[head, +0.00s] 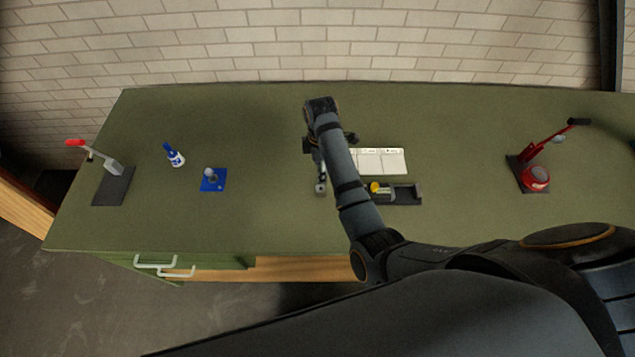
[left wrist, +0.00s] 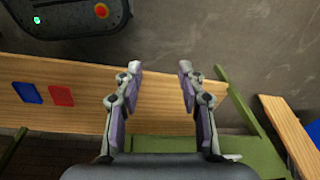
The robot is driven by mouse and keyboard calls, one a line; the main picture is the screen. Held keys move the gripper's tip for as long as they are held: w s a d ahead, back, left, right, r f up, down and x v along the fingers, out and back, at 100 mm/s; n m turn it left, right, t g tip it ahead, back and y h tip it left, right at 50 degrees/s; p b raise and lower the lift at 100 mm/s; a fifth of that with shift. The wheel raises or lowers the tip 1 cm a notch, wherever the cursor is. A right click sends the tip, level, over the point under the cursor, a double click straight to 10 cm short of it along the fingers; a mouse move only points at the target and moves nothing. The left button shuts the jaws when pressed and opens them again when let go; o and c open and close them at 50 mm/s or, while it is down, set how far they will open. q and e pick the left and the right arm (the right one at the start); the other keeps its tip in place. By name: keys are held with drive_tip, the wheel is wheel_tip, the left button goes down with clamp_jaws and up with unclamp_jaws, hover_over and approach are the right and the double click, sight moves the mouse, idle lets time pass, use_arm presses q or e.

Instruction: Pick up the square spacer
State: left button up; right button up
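A small grey block with a dark hole (head: 320,188), which looks like the square spacer, shows at the fingertips of my right gripper (head: 320,172) in the head view. The gripper hangs over the green bench top, left of the white card. Its fingers are small and partly hidden by my wrist, so I cannot tell whether they are closed on the block or just above it. My left gripper (left wrist: 160,67) is open and empty in the left wrist view, over the floor and a wooden strip. It is not in the head view.
A black tray (head: 408,194) holds a yellow-topped part (head: 377,188), beside a white card (head: 380,161). Left on the bench are a red-handled clamp (head: 113,170), a blue-white bottle (head: 175,157) and a blue plate (head: 213,180). A red press (head: 535,177) stands right.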

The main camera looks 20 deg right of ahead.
sight(322, 188)
drive_tip(key=f, duration=0.1)
drive_tip(key=s+f, duration=0.1)
drive_tip(key=f, duration=0.1)
drive_tip(key=shift+s+f, duration=0.25)
drive_tip(key=shift+f, duration=0.05)
drive_tip(key=f, duration=0.3)
drive_tip(key=shift+w+d+f, duration=0.15)
drive_tip(key=shift+w+f, duration=0.05)
drive_tip(key=shift+w, duration=0.15)
drive_tip(key=shift+s+f, duration=0.25)
drive_tip(key=shift+f, duration=0.85)
drive_tip(key=shift+w+f, duration=0.1)
drive_tip(key=shift+f, duration=0.15)
drive_tip(key=c, duration=0.9)
use_arm(q)
drive_tip(key=shift+s, duration=1.2)
use_arm(e)
clamp_jaws()
